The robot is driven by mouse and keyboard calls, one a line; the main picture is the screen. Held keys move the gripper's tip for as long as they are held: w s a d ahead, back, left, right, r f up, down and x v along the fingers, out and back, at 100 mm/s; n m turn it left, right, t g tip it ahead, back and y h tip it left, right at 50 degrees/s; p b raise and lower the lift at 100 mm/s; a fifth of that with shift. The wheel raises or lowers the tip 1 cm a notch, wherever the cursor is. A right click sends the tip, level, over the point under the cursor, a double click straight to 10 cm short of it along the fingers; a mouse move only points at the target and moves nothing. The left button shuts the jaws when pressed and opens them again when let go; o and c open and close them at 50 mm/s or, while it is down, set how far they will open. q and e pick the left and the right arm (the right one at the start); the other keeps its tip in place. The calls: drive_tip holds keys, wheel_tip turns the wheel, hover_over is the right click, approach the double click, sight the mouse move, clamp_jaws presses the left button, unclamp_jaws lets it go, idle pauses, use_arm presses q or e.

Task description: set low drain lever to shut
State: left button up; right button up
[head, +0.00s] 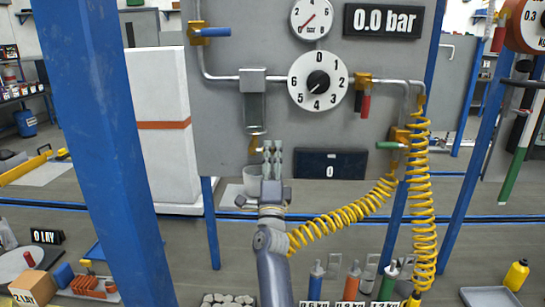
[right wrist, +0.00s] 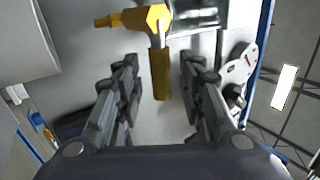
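The low drain valve (head: 254,143) is a small yellow fitting under the filter bowl, partly hidden behind my right gripper in the head view. In the right wrist view the brass-yellow valve body (right wrist: 135,18) runs across the top, and its yellow lever (right wrist: 160,75) points down the picture, roughly crosswise to the body. My right gripper (head: 272,146) is raised in front of the panel, just right of the valve. In the right wrist view the gripper (right wrist: 160,95) is open, its fingers on either side of the lever with visible gaps. My left gripper is out of view.
The filter bowl (head: 255,108) hangs above the valve; a pale cup (head: 252,180) stands below it. The panel (head: 222,150) also carries a blue lever (head: 215,32), a red handle (head: 366,104) and a green lever (head: 388,145). A yellow coiled hose (head: 345,216) hangs to the right.

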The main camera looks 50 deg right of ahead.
drive_tip(key=v, duration=1.2)
idle(0.5)
